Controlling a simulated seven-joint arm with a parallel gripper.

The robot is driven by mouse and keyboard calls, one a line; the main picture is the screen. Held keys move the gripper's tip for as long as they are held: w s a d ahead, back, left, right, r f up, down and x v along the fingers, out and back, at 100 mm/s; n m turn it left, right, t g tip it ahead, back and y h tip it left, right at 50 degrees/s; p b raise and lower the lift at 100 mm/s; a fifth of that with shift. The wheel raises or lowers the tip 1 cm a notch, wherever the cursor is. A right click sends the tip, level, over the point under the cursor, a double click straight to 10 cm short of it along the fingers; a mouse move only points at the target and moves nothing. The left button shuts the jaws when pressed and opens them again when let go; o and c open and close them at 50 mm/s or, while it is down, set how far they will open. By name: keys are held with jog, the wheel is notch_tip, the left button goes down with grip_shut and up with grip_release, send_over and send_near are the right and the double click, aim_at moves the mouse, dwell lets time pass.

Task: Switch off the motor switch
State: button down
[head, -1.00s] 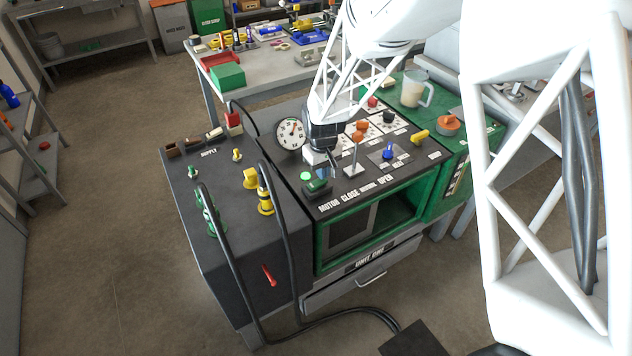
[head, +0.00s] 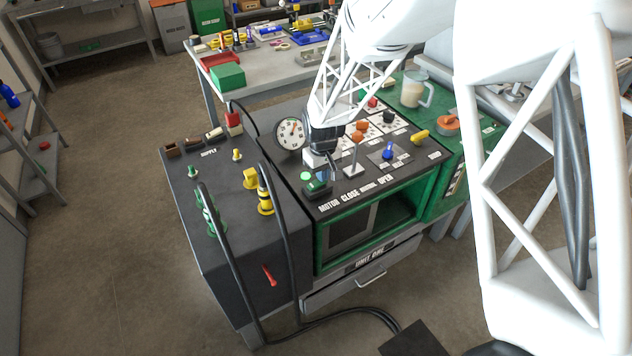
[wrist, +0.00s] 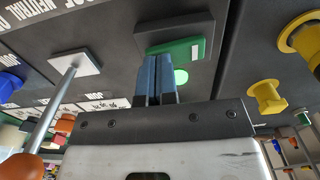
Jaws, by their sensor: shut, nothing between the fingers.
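The motor switch (head: 317,187) is a green rocker in a dark housing at the front left of the console top, by the MOTOR label. It also shows in the wrist view (wrist: 186,49), just beyond the fingertips. A round green lamp (head: 306,176) beside it is lit, and it also shows in the wrist view (wrist: 181,76). My gripper (head: 334,176) is shut and empty, pointing down at the switch. In the wrist view its blue-grey fingers (wrist: 156,60) are together and overlap one end of the rocker. I cannot tell whether they touch it.
A lever with an orange knob (head: 357,138) stands close right of my gripper, with a blue knob (head: 388,151) further right. A round gauge (head: 290,134) is behind. Yellow fittings (head: 264,201) and black hoses rise from the supply unit to the left.

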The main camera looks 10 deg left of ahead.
jog(key=shift+f, duration=0.3)
jog(key=shift+r, duration=0.1)
dwell(0.3)
jog(key=shift+r, duration=3.45)
